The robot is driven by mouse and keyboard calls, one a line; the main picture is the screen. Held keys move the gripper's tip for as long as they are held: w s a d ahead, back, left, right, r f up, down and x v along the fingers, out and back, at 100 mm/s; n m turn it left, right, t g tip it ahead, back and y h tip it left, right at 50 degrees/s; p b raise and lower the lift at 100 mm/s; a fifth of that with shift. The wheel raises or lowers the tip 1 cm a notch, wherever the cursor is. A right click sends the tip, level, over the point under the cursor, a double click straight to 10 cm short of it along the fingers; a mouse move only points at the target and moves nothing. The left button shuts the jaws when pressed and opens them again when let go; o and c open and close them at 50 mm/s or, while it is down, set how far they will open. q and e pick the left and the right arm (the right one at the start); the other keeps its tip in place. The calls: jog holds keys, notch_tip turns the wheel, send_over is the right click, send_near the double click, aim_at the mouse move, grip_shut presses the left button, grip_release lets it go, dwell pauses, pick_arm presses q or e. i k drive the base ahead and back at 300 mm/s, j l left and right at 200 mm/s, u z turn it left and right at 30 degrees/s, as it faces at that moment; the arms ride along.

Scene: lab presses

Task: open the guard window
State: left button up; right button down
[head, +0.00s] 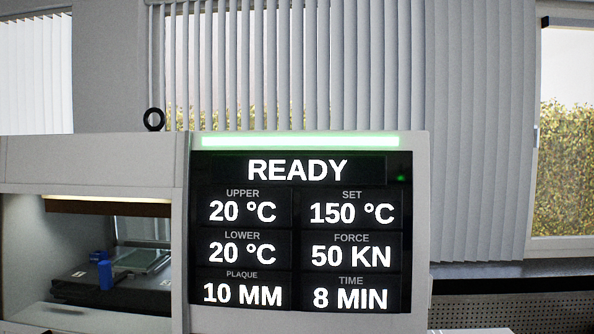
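A light grey press (90,160) fills the lower left, with a display panel (297,232) on its right part. The panel reads READY, with upper and lower at 20 °C, set 150 °C, force 50 kN, plaque 10 mm and time 8 min. Left of the panel is a lit chamber (22,255). Inside it I see a dark plate assembly (110,290) and a blue part (104,272). I cannot make out the guard window clearly; its lower part is cut off or cannot be told from the chamber opening. Neither of my grippers is in view.
A black ring (154,119) stands on top of the press. A green light bar (300,141) glows above the display. Behind are vertical blinds (300,70) and a window (565,130). A dark perforated surface (510,312) lies at the lower right.

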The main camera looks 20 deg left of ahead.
aim_at(174, 194)
jog(key=u, duration=1.9)
